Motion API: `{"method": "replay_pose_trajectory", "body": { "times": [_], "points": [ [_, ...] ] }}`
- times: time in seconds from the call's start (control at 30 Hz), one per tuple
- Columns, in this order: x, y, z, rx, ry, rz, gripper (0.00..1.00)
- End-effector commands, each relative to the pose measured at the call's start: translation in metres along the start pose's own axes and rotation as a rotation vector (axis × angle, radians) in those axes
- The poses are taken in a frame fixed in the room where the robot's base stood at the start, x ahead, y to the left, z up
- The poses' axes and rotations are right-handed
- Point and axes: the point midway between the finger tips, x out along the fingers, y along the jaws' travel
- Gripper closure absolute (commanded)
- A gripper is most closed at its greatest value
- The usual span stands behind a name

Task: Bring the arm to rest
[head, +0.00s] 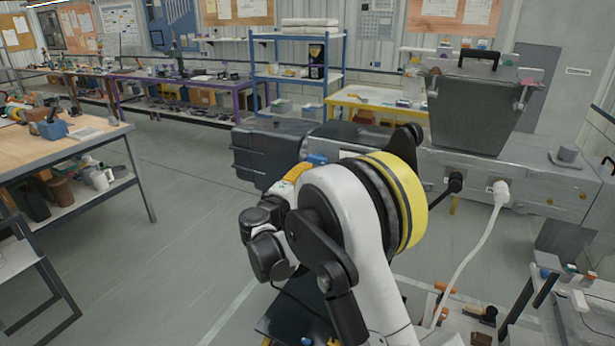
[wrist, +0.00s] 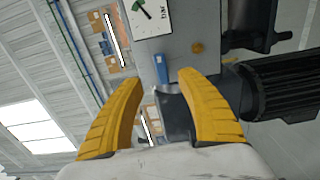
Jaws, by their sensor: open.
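My gripper (wrist: 160,78) shows in the wrist view as two yellow ribbed fingers spread apart, with nothing between them. A grey face with a white gauge marked "bar" (wrist: 150,17) and a blue part (wrist: 161,72) shows beyond the fingertips. In the head view my white arm is folded in the foreground, in front of the screw feeder (head: 560,190). My arm's yellow-ringed joint hides part of the feeder. Only a bit of yellow-orange finger shows there, close to the feeder's dark motor end; I cannot tell the gap.
The feeder has a dark lidded hopper (head: 475,112) on top and a ribbed black motor (wrist: 285,85) near my gripper's right finger. A wooden workbench (head: 60,150) stands at the left. A blue shelf (head: 297,82) stands at the back. The floor (head: 180,220) between is clear.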

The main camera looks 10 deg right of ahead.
Motion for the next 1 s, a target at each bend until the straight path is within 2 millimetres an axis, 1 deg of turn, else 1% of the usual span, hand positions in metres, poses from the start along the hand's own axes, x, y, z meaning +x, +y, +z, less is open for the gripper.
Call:
{"method": "replay_pose_trajectory", "body": {
  "times": [0.17,0.27,0.37,0.47,0.5,0.57,0.6,0.67,0.7,0.77,0.8,0.87,0.9,0.97,1.0],
  "points": [
    [0.001,0.002,0.003,0.006,-0.003,-0.01,0.56],
    [0.001,0.011,0.02,0.038,-0.016,-0.056,0.56],
    [-0.003,0.026,0.053,0.104,-0.043,-0.148,0.56],
    [-0.017,0.038,0.095,0.197,-0.076,-0.269,0.56],
    [-0.025,0.042,0.111,0.237,-0.088,-0.318,0.56],
    [-0.04,0.045,0.136,0.297,-0.108,-0.39,0.56],
    [-0.051,0.047,0.152,0.338,-0.12,-0.437,0.56],
    [-0.07,0.048,0.175,0.401,-0.139,-0.507,0.56],
    [-0.084,0.047,0.19,0.444,-0.15,-0.553,0.56],
    [-0.107,0.045,0.21,0.51,-0.167,-0.62,0.56],
    [-0.123,0.043,0.224,0.554,-0.179,-0.664,0.56],
    [-0.148,0.038,0.241,0.623,-0.194,-0.729,0.56],
    [-0.166,0.034,0.252,0.669,-0.204,-0.772,0.56],
    [-0.193,0.027,0.266,0.74,-0.217,-0.835,0.56],
    [-0.21,0.022,0.275,0.788,-0.226,-0.875,0.56]
  ]
}}
